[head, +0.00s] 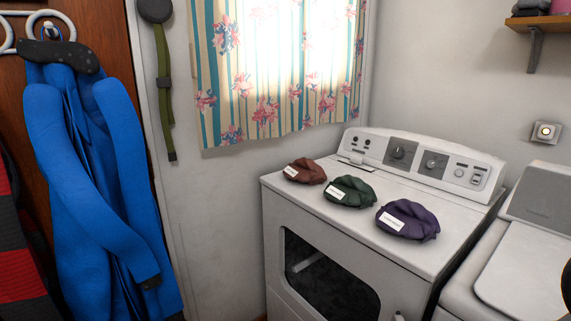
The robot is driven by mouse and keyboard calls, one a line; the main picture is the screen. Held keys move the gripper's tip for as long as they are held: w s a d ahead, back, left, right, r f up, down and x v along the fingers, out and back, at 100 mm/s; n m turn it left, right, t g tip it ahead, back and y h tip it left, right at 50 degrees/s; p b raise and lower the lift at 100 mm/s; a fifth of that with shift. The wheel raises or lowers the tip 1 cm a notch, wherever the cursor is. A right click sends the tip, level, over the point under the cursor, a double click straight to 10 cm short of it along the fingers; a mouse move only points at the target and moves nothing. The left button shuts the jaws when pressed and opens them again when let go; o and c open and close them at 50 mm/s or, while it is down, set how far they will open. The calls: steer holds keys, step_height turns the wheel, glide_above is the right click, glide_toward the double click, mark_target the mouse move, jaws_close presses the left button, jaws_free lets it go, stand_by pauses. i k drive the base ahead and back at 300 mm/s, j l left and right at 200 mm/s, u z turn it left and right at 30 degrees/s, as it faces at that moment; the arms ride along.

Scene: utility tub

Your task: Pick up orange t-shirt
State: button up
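Three bundled cloths with white labels lie in a row on top of the white dryer (290,212). The left one is a rusty red-brown bundle (312,170), the closest in colour to an orange t-shirt. The middle one is a dark green bundle (356,187). The right one is a purple bundle (420,222). The label writing is too small to read. No gripper shows in the head view.
The dryer's control panel (480,175) rises behind the bundles. A white washer (530,245) stands to the right. A blue garment (95,190) hangs at the left. A curtain (225,110) covers the window, and a wooden shelf (550,21) sits at the upper right.

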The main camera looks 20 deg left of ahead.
mark_target(305, 170)
steer(key=i+j, duration=0.1)
steer(key=j, duration=0.6)
steer(key=i+j, duration=0.1)
steer(key=j, duration=0.6)
steer(key=i+j, duration=0.1)
steer(key=j, duration=0.6)
steer(key=i+j+z, duration=0.1)
steer(key=j, duration=0.6)
